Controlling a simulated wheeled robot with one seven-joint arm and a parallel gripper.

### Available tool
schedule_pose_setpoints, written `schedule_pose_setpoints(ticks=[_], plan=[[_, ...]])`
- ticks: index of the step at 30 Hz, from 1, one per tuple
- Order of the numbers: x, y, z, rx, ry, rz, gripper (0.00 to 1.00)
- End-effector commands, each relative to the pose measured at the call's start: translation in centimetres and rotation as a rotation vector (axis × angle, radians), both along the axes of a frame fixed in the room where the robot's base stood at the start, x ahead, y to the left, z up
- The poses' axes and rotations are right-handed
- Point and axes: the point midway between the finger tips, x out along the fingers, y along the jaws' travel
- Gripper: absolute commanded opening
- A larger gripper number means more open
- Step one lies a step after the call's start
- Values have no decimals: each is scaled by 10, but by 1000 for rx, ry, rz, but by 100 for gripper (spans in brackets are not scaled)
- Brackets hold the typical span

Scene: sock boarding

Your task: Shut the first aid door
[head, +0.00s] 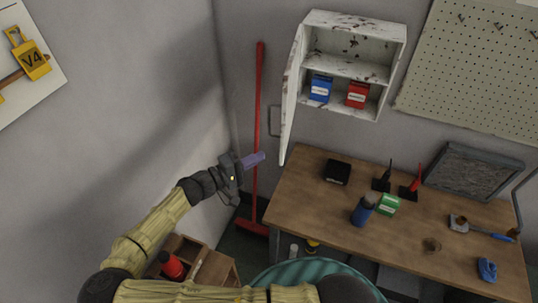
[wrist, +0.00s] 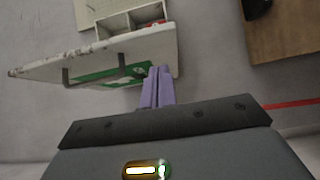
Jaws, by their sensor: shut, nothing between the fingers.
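The white, worn first aid cabinet (head: 352,60) hangs on the back wall. Its door (head: 291,98) stands wide open, swung out from the cabinet's left side. The wrist view shows the door (wrist: 40,68) with a green panel (wrist: 105,74) and a dark bar handle (wrist: 65,77). Part of the cabinet's inside (wrist: 140,17) shows beyond it. My gripper (head: 263,155) is shut and empty, with purple fingers, left of the door's lower end. In the wrist view its fingertips (wrist: 160,70) overlap the door's lower edge; I cannot tell whether they touch it.
A blue box (head: 320,88) and a red box (head: 357,95) stand inside the cabinet. A wooden table (head: 310,205) below holds a bottle, a green box and tools. A red broom (head: 258,100) leans on the wall behind my gripper. A pegboard (head: 470,75) hangs right of the cabinet.

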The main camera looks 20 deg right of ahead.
Motion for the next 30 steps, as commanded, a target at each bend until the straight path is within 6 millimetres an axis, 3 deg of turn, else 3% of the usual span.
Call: schedule_pose_setpoints(ticks=[10,30], plan=[[-18,-32,2,-1,1,0,0],[-15,-31,-1,1,0,16,0]])
